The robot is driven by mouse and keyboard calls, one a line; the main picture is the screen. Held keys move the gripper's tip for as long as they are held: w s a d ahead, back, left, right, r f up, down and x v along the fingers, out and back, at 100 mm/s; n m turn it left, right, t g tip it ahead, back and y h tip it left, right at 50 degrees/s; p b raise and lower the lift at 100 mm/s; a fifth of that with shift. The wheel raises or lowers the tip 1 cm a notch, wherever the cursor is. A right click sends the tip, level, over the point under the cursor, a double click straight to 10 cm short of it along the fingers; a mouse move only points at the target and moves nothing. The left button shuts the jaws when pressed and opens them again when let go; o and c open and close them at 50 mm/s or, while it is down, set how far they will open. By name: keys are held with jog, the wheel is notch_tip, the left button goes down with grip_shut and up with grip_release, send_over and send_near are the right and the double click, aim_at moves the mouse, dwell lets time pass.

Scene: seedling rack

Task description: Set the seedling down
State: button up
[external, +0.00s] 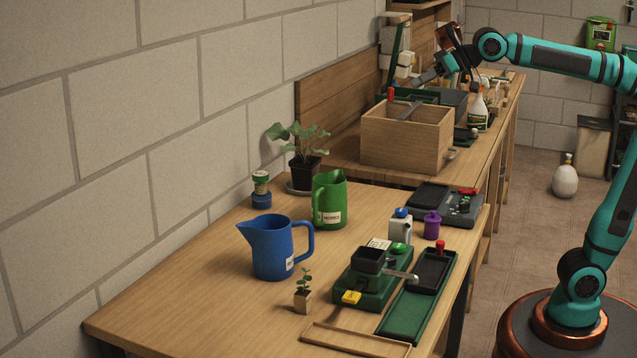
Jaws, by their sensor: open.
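A small seedling (304,279) with a few green leaves stands upright in a tan block-shaped pot (303,301) on the near wooden table. It sits in front of the blue jug, near a flat wooden frame. My gripper (418,80) is far from it, above the back of the farther bench, at the upper right of the picture. It is open and I see nothing held in it. Its fingertips are small and partly lost among the things behind them.
A blue jug (272,248), a green jug (330,199) and a green device (372,279) surround the seedling. A green tray (408,315) and the wooden frame (355,339) lie in front. A wooden box (407,137) stands on the farther bench. The near table's left front is clear.

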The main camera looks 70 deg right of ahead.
jog(key=s+d+f+t+h, duration=0.1)
jog(key=s+d+f+t, duration=0.2)
jog(key=s+d, duration=0.5)
jog(key=s+d+f+t+h, duration=0.2)
jog(key=s+d+f, duration=0.4)
jog(key=s, duration=0.7)
jog(key=shift+d+t, duration=0.7)
jog(key=shift+d, duration=0.2)
jog(key=shift+f, duration=0.1)
